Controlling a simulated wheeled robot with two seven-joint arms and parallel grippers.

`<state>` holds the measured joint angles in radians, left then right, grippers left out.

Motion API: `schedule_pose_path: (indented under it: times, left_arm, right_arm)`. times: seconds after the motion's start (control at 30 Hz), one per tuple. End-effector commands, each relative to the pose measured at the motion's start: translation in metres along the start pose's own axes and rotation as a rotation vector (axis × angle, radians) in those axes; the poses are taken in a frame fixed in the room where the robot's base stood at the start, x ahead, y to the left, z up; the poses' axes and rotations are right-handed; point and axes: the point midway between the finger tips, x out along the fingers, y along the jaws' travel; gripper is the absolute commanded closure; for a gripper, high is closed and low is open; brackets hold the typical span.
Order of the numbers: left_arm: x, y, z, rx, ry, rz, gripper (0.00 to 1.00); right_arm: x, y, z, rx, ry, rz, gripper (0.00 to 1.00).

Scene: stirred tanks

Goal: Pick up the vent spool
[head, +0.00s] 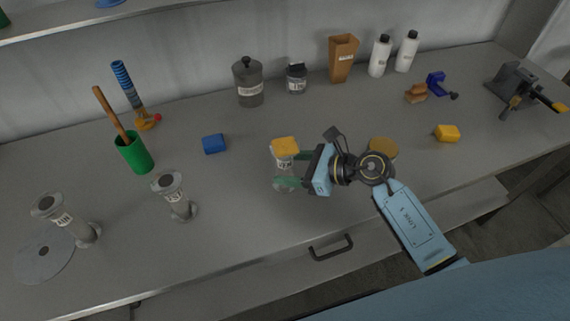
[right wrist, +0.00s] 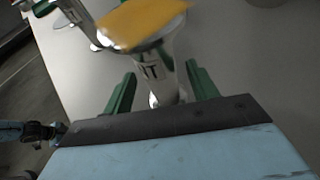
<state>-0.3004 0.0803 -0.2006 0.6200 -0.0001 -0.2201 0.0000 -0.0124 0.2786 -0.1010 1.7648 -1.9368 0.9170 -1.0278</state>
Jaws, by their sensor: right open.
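A grey flanged spool stands upright on the bench in the right wrist view (right wrist: 154,75). Its label is only partly readable, so I cannot confirm that it says vent. A yellow block (head: 285,145) lies on its top flange and hides part of it. In the head view, my right gripper (head: 286,169) reaches in from the right, low at this spool. In the right wrist view, its green fingers (right wrist: 161,88) are open, one on each side of the spool body, with gaps visible. My left gripper does not show.
Two more labelled spools (head: 176,197) (head: 66,219) stand at left, the far one by a grey disc (head: 42,262). A green cup (head: 135,153), blue block (head: 213,144) and yellow block (head: 447,133) are around. Jars and bottles (head: 380,56) line the wall. The bench front is clear.

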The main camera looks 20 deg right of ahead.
Motion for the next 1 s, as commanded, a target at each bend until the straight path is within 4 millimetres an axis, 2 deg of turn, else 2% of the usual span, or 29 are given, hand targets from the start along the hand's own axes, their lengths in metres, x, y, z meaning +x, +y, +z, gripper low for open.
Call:
schedule_pose_path:
  times: [0.1, 0.2, 0.5, 0.9, 1.0]
  left_arm:
    - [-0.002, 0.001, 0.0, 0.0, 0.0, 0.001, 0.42]
    - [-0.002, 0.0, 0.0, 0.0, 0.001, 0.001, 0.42]
    - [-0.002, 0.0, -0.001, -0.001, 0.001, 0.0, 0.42]
    - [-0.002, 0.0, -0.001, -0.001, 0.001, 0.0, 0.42]
    - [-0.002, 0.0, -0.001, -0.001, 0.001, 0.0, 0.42]
  right_arm:
    - [0.019, -0.001, 0.001, 0.004, -0.004, 0.001, 0.42]
    - [0.03, -0.001, 0.0, 0.001, -0.002, 0.0, 0.42]
    - [0.035, -0.001, -0.001, 0.0, 0.0, -0.001, 0.42]
    - [0.034, -0.001, -0.001, 0.001, 0.0, -0.001, 0.94]
    - [0.034, -0.001, 0.0, 0.0, -0.001, -0.001, 0.95]
